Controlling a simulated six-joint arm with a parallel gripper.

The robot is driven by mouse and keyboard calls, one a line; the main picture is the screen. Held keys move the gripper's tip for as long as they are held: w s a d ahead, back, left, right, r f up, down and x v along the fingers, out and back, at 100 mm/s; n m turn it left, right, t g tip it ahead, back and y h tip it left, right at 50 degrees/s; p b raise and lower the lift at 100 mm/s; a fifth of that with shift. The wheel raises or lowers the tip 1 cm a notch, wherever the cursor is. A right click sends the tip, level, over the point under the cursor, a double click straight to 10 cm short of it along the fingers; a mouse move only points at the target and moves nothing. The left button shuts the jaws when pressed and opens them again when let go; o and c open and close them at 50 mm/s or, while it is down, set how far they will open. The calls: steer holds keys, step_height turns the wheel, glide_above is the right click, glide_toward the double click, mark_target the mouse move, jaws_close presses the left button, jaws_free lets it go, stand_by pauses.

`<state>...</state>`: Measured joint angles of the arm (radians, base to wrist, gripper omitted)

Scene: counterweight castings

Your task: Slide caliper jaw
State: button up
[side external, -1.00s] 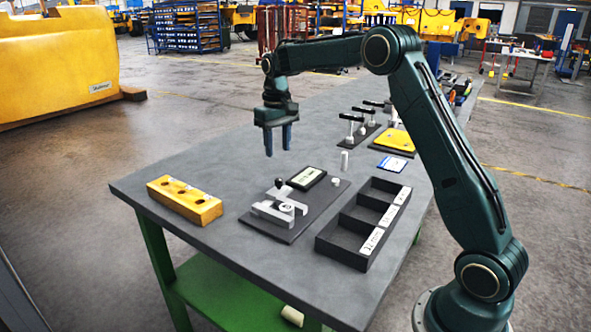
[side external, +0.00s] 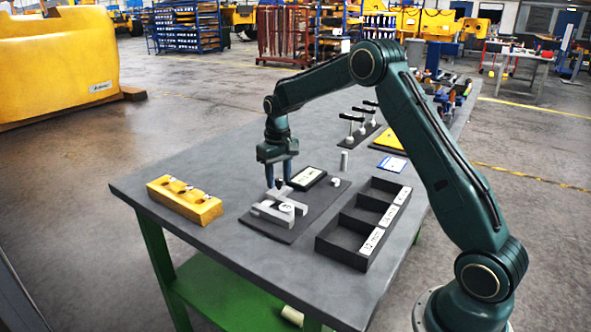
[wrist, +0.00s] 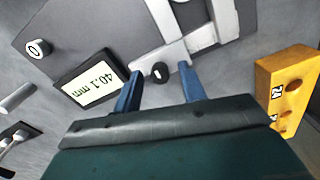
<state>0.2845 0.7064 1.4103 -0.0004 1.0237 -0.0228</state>
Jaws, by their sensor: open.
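The grey caliper (side external: 270,212) lies on a dark base plate (side external: 298,228) on the bench. Its sliding jaw carries a small black knob (wrist: 160,72). My gripper (side external: 279,183) is low over the caliper, pointing down, open and empty. In the wrist view its two blue fingers (wrist: 158,84) stand either side of the knob, with a gap at each side; I cannot tell their exact height against it. The display (wrist: 92,85) beside the caliper reads 40.1 mm, upside down in the wrist view. A white round button marked 0 (wrist: 38,48) sits on the plate.
A yellow block (side external: 185,201) with holes, one labelled 24 in the wrist view, stands left. A black three-compartment tray (side external: 340,254) with labels is right. A small grey cylinder (side external: 344,160), a blue-white card (side external: 392,164) and a rack of black-handled tools (side external: 362,134) stand behind.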

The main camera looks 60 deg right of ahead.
jaws_close()
steer(key=shift+d, duration=0.95)
jaws_free()
step_height(320, 180, up, 14)
stand_by(0.4)
